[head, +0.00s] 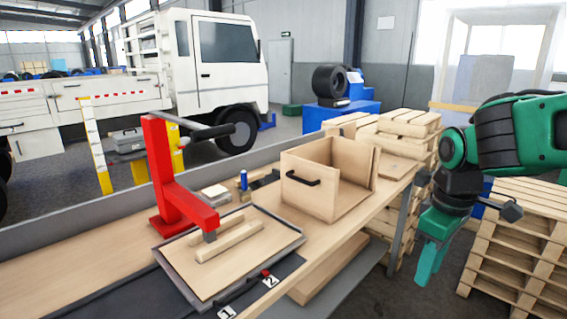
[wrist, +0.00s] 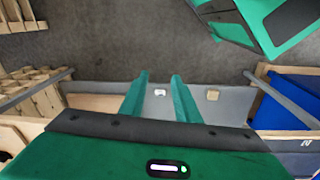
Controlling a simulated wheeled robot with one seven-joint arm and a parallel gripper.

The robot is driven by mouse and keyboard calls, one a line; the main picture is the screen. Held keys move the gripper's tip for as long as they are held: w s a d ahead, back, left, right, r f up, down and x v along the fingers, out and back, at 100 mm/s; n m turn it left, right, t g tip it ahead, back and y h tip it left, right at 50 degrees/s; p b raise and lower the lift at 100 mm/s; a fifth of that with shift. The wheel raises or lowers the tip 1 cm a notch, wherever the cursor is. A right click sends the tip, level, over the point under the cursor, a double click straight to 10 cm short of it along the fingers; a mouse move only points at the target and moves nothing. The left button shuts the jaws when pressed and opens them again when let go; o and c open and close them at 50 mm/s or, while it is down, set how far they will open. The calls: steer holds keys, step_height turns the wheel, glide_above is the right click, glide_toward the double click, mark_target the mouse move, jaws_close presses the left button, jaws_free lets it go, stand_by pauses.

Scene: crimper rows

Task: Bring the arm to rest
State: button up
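My green arm reaches in from the right edge of the head view, to the right of the workbench (head: 335,240). My gripper (head: 428,280) hangs pointing down beyond the bench's right end, near the wooden pallets, and touches nothing that I can see. In the wrist view my gripper (wrist: 160,76) shows two green fingers standing apart with a clear gap. Nothing is held between them. A small white item (wrist: 160,92) shows in the gap, on a grey surface beyond the fingers.
A red press (head: 165,180) stands on the bench behind a tray (head: 275,255) with wooden strips. An open wooden box (head: 310,185) with a black handle stands near the bench's right end. Stacked pallets (head: 515,250) stand right of my gripper. Grey floor (wrist: 120,45) is open in the wrist view.

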steer(key=s+d+f+m, duration=0.2)
steer(key=s+d+m, duration=0.4)
steer(key=s+m, duration=0.1)
steer(key=s+d+f+m+g, duration=0.1)
steer(key=s+d+f+m, duration=0.1)
steer(key=s+d+m, duration=0.3)
steer(key=s+m, duration=0.1)
steer(key=s, duration=0.3)
steer(key=shift+s+d+f+m, duration=0.2)
steer(key=shift+s+d+m, duration=0.15)
steer(key=shift+d+m, duration=0.05)
steer(key=shift+w+f, duration=0.25)
steer(key=shift+w, duration=0.45)
